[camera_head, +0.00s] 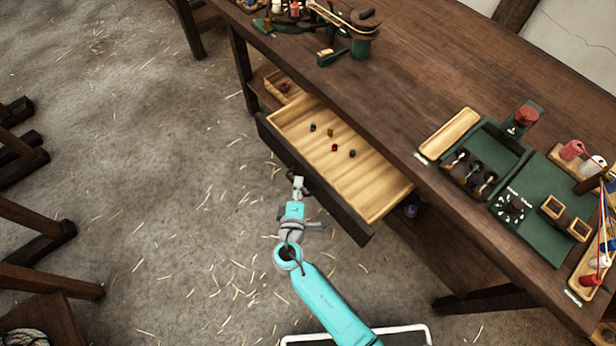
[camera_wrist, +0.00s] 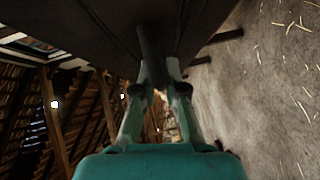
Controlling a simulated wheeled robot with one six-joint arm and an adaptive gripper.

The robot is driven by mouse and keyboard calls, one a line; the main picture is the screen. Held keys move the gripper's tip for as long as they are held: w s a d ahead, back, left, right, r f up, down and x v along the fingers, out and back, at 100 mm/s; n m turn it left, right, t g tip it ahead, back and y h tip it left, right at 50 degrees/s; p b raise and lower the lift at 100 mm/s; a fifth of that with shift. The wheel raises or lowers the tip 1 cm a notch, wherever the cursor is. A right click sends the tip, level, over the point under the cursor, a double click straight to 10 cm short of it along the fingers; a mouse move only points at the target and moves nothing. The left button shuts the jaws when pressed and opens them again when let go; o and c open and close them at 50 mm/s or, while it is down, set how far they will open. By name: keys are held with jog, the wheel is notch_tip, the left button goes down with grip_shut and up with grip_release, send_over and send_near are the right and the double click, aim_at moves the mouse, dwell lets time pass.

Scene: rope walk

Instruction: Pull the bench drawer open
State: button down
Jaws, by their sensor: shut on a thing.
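The bench drawer (camera_head: 385,201) stands pulled out from under the dark wooden bench (camera_head: 400,80), its light wooden inside showing. Several small dark and red pieces lie on the drawer floor. My gripper (camera_head: 298,183) is at the middle of the drawer's dark front. In the wrist view my gripper (camera_wrist: 160,80) has its fingers on either side of the dark bar handle (camera_wrist: 156,45) and is shut on it. The drawer front (camera_wrist: 100,30) fills the top of the wrist view. In the head view the handle is mostly hidden by my gripper.
On the bench top are a green case (camera_head: 490,160), a wooden tray (camera_head: 450,133), a green mat (camera_head: 540,210) and spools at the right. A small box (camera_head: 284,87) sits under the bench beside the drawer. Dark wooden stands are at the left. Straw-strewn floor (camera_head: 150,180) is open between.

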jog(key=shift+s+a, duration=0.3)
jog(key=shift+a, duration=0.05)
jog(key=c, duration=1.5)
grip_release()
jog(key=s, duration=0.4)
jog(key=s+a+r, duration=0.1)
jog(key=s, duration=0.6)
jog(key=shift+s+a+r, duration=0.35)
